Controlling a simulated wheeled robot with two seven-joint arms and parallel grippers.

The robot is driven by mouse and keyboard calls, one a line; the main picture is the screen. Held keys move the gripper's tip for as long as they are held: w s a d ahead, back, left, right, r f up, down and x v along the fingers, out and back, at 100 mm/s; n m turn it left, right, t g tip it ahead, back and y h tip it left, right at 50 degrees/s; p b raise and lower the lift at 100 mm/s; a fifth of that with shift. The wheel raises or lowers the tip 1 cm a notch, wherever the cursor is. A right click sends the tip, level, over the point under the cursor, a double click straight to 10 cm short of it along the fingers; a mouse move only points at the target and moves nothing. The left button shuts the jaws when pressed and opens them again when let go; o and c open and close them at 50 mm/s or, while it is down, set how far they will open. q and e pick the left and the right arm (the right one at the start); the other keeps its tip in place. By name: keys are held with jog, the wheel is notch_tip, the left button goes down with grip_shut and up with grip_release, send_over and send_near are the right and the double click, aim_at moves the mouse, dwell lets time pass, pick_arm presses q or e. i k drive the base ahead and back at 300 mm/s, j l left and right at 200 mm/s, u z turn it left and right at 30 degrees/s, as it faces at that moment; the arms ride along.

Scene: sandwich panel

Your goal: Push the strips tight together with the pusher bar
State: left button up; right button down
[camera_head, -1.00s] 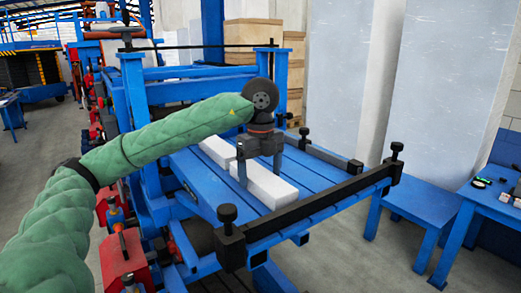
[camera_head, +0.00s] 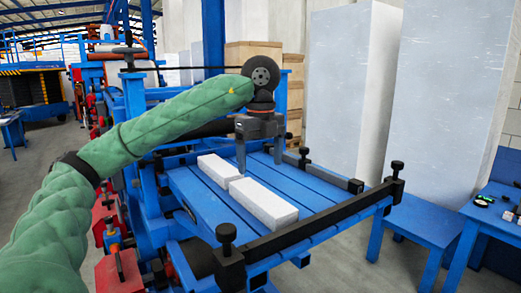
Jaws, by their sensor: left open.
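Two white strips lie on the blue slatted table (camera_head: 318,202) in the head view: a rear strip (camera_head: 218,170) and a front strip (camera_head: 263,203). They lie nearly in line, their near ends close; I cannot tell whether they touch. My right gripper is not in view.
A shorter black bar (camera_head: 325,172) runs along the table's right side. Blue posts and a frame stand behind the table. A blue side table (camera_head: 425,220) is at the right, with tall white panels (camera_head: 340,90) behind. The table's right part is clear.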

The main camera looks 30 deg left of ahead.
aim_at(230, 262)
jog(key=k+l, duration=1.2)
jog(key=k+j, duration=0.05)
jog(key=k, duration=0.05)
